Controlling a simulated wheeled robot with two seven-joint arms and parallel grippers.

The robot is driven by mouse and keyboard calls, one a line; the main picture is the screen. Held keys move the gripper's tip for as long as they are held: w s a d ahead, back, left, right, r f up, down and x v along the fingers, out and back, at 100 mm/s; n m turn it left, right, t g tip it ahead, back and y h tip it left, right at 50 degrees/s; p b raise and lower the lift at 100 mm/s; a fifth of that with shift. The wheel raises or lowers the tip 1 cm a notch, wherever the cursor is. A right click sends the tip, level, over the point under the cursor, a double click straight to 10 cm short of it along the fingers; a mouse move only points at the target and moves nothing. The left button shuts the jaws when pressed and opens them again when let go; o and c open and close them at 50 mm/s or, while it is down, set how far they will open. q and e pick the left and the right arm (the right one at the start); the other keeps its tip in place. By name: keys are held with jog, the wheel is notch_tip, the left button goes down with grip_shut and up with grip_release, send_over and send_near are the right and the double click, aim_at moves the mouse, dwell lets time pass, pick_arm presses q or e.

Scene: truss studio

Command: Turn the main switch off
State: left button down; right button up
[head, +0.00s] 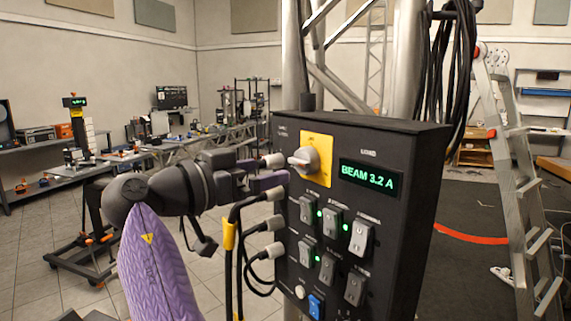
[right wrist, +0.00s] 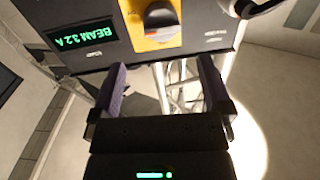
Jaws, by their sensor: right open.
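The main switch is a grey rotary knob (head: 306,160) on a yellow plate (head: 318,147) at the upper left of a black control box (head: 400,150). Its handle looks turned roughly sideways; its exact setting cannot be read. The knob also shows at the top of the right wrist view (right wrist: 160,18), beyond the fingertips. My right gripper (head: 264,172) is open and empty, just left of the box and apart from the knob. In the right wrist view its two purple fingers (right wrist: 161,75) stand wide apart with the knob ahead between them. My left gripper is not in view.
The box's green display (head: 369,179) reads BEAM 3.2 A. Below are several metal rocker switches (head: 361,238), some beside green lights, and a blue switch (head: 316,307). Cable plugs (head: 272,224) stick out from the box's left side near my arm. A ladder (head: 515,180) stands right.

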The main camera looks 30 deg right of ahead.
aim_at(297, 164)
jog(key=d, duration=0.2)
jog(key=w+d, duration=0.1)
jog(key=d, duration=0.5)
jog(key=shift+w+f, duration=0.1)
jog(key=shift+w, duration=0.1)
jog(key=shift+a, duration=0.1)
